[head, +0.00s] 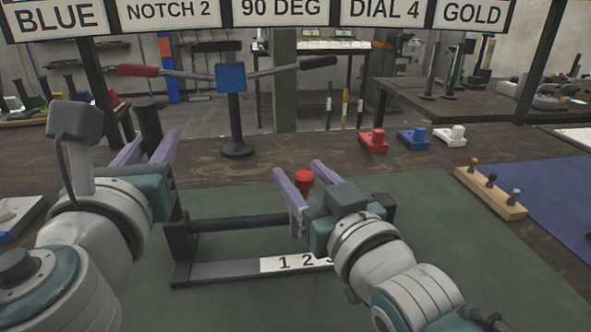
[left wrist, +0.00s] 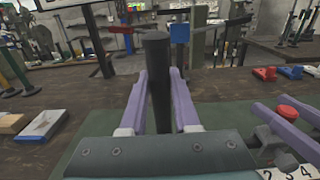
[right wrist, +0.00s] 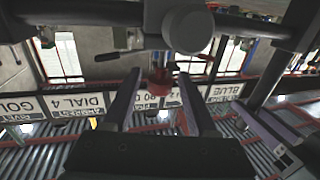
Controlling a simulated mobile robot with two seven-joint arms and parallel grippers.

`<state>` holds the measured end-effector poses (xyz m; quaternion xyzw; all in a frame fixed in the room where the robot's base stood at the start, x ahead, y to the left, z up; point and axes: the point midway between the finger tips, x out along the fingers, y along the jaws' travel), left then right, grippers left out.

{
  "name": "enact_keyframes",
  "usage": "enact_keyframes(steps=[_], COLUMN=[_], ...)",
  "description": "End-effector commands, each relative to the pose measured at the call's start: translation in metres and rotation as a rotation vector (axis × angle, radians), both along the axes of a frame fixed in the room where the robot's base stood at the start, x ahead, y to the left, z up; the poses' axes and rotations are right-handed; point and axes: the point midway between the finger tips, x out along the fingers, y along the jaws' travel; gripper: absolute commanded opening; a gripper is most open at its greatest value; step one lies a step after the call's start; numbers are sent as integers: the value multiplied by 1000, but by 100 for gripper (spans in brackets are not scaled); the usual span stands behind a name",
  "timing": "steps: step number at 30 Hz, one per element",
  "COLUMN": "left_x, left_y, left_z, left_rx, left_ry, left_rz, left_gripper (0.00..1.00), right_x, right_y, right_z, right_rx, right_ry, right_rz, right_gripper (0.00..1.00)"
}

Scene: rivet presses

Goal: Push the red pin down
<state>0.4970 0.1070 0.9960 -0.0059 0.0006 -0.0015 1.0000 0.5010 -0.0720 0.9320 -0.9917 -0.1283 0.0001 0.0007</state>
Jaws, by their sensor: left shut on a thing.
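The red pin (head: 304,180) shows its round red head between the two purple fingers of my right gripper (head: 298,168). The right fingers are apart, and I cannot tell if they touch the pin. The red pin also shows in the left wrist view (left wrist: 287,112) and in the right wrist view (right wrist: 160,80). My left gripper (head: 150,140) is shut on an upright dark post (head: 148,128), with one purple finger on each side, as the left wrist view shows. A dark press frame with a horizontal bar (head: 235,223) and a numbered strip (head: 285,263) lies between the arms.
A black stand with a blue block (head: 231,78) and red-ended handle is behind. Red (head: 373,142), blue (head: 413,138) and white (head: 450,136) fixtures stand at the back right. A wooden block with pegs (head: 490,196) is at right. The green mat (head: 430,210) has free room.

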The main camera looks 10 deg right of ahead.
Motion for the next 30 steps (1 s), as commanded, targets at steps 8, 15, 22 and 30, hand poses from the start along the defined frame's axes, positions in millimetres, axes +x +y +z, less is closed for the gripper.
enact_keyframes(steps=[8,15,22,30], left_x=[0,0,0,0], left_y=[0,0,0,0], left_z=[2,2,2,2], left_rx=[-3,-3,-3,-3], left_ry=[-3,-3,-3,-3], left_rz=[0,-1,-1,0], left_gripper=[0,0,0,0], right_x=[0,0,0,0], right_y=[0,0,0,0], right_z=[0,0,0,0], right_rx=[0,0,0,0], right_ry=[0,0,0,1], right_rz=[0,0,0,0], right_gripper=[26,0,0,0])
